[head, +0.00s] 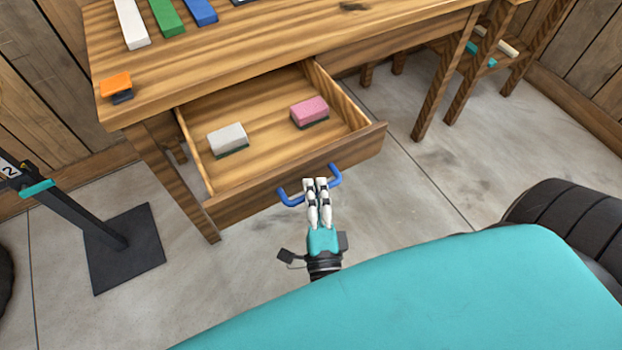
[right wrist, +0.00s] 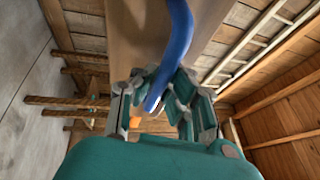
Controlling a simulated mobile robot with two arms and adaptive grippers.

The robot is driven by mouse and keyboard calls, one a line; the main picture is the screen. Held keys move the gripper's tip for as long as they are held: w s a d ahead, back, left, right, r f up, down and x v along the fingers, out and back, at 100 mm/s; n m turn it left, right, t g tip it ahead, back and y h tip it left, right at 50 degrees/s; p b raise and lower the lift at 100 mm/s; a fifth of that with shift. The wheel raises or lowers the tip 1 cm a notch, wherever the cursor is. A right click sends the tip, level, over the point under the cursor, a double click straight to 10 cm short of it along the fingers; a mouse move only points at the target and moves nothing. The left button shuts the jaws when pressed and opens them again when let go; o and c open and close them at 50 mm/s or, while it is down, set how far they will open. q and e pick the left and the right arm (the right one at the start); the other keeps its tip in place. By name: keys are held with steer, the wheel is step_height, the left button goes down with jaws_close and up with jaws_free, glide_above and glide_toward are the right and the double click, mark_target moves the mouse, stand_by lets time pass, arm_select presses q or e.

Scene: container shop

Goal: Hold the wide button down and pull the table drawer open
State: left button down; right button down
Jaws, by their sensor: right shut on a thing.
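The table drawer (head: 270,190) stands well out from the wooden table (head: 250,62), open towards me. Its blue handle (head: 291,198) is on the drawer front. My right gripper (head: 315,184) is shut on the middle of the handle. In the right wrist view the blue handle (right wrist: 180,40) runs down between the fingers. An orange button (head: 116,83) on a dark base sits at the table's near left corner, with nothing touching it. I cannot tell whether it is pressed. My left gripper is not in view.
A grey sponge (head: 227,138) and a pink sponge (head: 309,110) lie in the drawer. White, green and blue blocks (head: 131,22) lie on the table. A dark post on a floor plate (head: 124,270) stands at left. Bare floor (head: 390,175) is right of the drawer.

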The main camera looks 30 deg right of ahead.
steer(key=shift+f, duration=0.15)
steer(key=c, duration=1.3)
jaws_free()
steer(key=shift+c, duration=0.2)
steer(key=v, duration=1.2)
